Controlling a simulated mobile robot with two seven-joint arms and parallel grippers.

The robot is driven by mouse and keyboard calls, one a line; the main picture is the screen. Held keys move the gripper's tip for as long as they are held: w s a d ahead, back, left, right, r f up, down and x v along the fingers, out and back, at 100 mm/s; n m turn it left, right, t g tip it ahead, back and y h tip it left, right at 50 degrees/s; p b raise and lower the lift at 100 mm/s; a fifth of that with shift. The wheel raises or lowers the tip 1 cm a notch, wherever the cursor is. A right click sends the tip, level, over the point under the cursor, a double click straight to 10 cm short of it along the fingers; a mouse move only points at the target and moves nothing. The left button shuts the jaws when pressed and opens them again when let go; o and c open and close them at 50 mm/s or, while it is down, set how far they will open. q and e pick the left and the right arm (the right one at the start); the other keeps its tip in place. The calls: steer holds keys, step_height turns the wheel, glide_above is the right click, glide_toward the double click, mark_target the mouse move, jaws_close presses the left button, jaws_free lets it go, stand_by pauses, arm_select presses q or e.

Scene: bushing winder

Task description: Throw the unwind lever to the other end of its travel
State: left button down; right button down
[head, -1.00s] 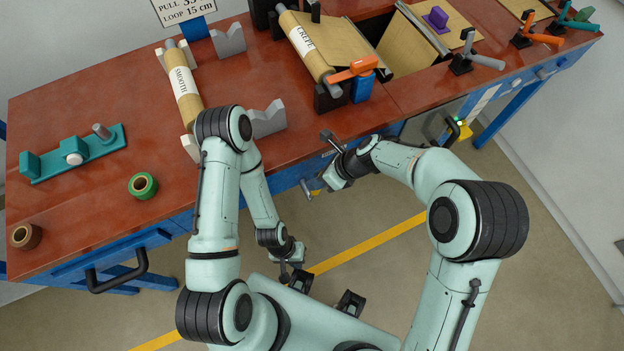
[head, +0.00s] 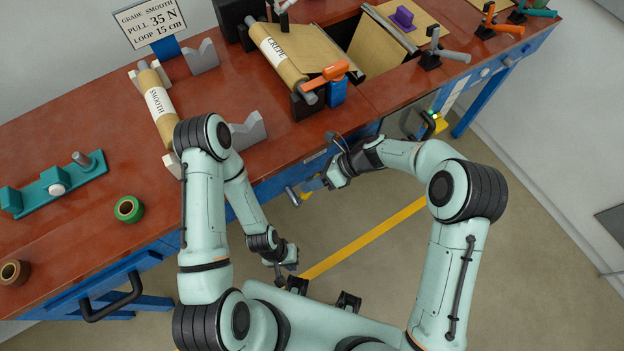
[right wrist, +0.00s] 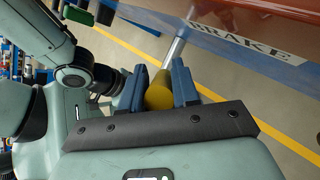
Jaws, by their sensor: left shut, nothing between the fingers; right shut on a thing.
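The unwind lever, a metal rod (right wrist: 176,48) with a yellow knob (right wrist: 158,92), sticks out under the bench's front edge beside a BRAKE label (right wrist: 250,42). The lever (head: 292,196) also shows in the head view, small and partly hidden by my right gripper (head: 315,184). In the right wrist view, the blue fingers of my right gripper (right wrist: 159,90) are closed on both sides of the yellow knob. My left gripper (head: 279,276) is shut and empty, low in front of the bench and clear of the lever.
The red bench top (head: 85,125) carries a crepe roll (head: 277,52), a smooth roll (head: 158,105), an orange-handled lever (head: 325,75) and a green tape roll (head: 129,209). A black drawer handle (head: 112,300) juts out at the left front. The floor before the bench is free.

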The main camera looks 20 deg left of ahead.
steer(key=c, duration=0.9)
jaws_free()
steer(key=p+v, duration=0.1)
steer(key=v, duration=1.2)
steer(key=shift+d, duration=0.2)
steer(key=shift+r, duration=0.1)
